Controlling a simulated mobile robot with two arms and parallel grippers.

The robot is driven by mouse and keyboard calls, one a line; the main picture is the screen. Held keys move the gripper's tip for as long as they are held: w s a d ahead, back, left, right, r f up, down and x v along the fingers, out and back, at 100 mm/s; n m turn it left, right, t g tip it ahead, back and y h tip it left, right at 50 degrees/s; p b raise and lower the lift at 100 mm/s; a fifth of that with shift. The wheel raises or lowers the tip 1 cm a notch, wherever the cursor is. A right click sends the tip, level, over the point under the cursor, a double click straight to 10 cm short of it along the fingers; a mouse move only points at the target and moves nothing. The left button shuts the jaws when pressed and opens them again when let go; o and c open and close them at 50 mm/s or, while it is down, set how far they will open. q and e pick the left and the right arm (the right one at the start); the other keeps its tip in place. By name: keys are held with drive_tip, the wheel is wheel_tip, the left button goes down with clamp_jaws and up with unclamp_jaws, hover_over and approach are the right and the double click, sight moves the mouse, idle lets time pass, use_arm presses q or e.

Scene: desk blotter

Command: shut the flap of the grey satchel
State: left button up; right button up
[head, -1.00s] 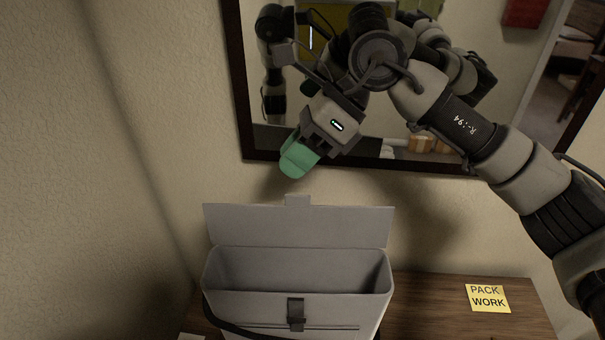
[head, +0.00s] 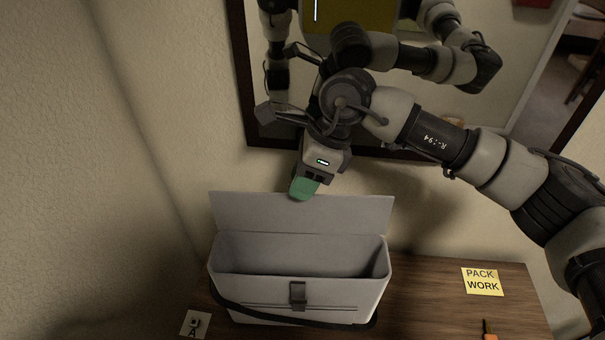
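The grey satchel (head: 265,290) stands upright on the wooden desk, its main compartment open and looking empty. Its flap (head: 240,212) stands raised along the back edge. A dark clasp (head: 298,295) is on the front panel, and a dark strap lies around the base. My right gripper (head: 303,190) points down at the flap's top edge, around its middle. Its green fingertips overlap that edge in the picture and hide the tab there. I cannot tell whether they touch the flap or whether the fingers are apart. My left gripper is not in view.
A mirror (head: 240,80) with a dark frame hangs on the wall behind and reflects my arms. A yellow "PACK WORK" note (head: 482,282) lies on the desk (head: 425,300) at right. An orange-handled tool (head: 489,336) and a card marked A (head: 195,324) show at the bottom.

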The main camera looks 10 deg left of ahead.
drive_tip(key=shift+a+f, duration=0.1)
drive_tip(key=shift+f, duration=0.05)
drive_tip(key=shift+c, duration=0.5)
clamp_jaws()
